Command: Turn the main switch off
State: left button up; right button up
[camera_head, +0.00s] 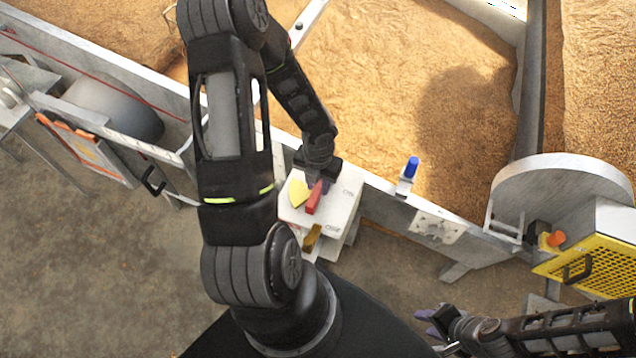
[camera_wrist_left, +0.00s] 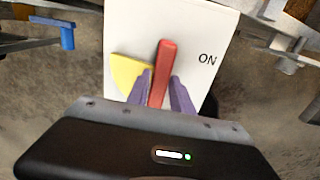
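The main switch is a white box (camera_head: 345,205) below my left arm, with a red handle (camera_head: 314,197) and a yellow piece (camera_head: 298,192) on its face. In the left wrist view the red handle (camera_wrist_left: 164,65) stands almost upright, the yellow piece (camera_wrist_left: 130,74) is left of it, and "ON" is printed to its right. My left gripper (camera_wrist_left: 160,85) has its purple fingers on both sides of the handle's lower part, closed up against it. In the head view those fingertips are mostly hidden. My right gripper (camera_head: 428,322) is empty, its purple fingers apart, at the bottom right.
A metal trough wall (camera_head: 400,208) runs behind the switch, with brown grain (camera_head: 400,70) beyond it. A blue-topped knob (camera_head: 411,168) stands on the wall to the right. A yellow grille (camera_head: 595,255) and an orange button (camera_head: 556,239) are at far right.

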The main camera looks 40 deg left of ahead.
pick_arm(q)
jog(key=o, duration=0.3)
notch_tip(320, 180, up, 8)
jog(key=shift+f+p, duration=0.1)
jog(key=shift+p, duration=0.95)
